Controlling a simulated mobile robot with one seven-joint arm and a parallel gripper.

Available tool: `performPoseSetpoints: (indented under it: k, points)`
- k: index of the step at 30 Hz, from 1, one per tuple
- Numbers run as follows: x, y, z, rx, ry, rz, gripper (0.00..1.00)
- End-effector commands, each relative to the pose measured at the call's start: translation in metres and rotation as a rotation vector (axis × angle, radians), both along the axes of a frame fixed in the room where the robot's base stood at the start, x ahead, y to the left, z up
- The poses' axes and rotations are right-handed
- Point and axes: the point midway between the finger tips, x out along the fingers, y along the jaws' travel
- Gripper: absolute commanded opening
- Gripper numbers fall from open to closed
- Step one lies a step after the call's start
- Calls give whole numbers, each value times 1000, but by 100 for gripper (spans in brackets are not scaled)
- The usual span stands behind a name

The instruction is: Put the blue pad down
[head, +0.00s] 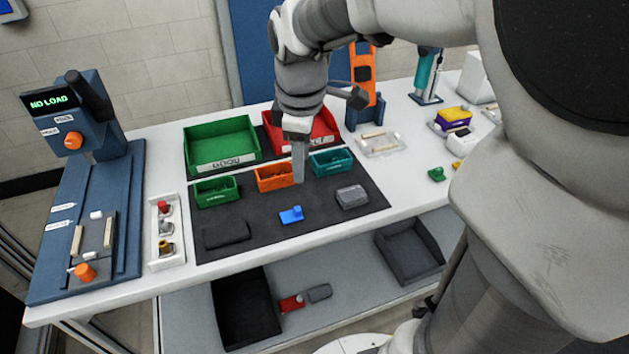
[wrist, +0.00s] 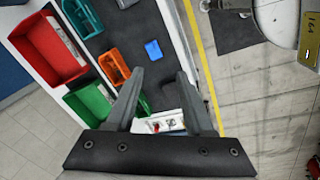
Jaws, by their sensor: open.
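The blue pad (head: 291,214) lies on the dark mat (head: 330,222) on the white table, in front of the small orange bin (head: 272,184). It also shows in the wrist view (wrist: 153,50), beyond my fingertips and apart from them. My gripper (head: 298,180) points down above the mat, behind the pad in the head view, with its fingers seen edge-on. In the wrist view my gripper (wrist: 160,74) has its two fingers spread with nothing held between them.
Large green (head: 221,145) and red (head: 318,140) bins stand behind small green (head: 216,199) and teal (head: 331,169) bins. A grey block (head: 352,197) and a dark flat piece (head: 227,234) flank the pad. A white parts tray (head: 165,263) and blue press (head: 97,155) stand left.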

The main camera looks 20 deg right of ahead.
Motion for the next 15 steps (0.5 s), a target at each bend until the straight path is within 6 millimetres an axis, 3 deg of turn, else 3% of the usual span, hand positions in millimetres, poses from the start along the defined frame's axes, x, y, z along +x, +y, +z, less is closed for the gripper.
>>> performPoseSetpoints:
  k: [6, 15]
  points:
    - [-57, 6, 32, 87, -148, -390, 53]
    - [-121, 10, 43, 284, -291, -855, 53]
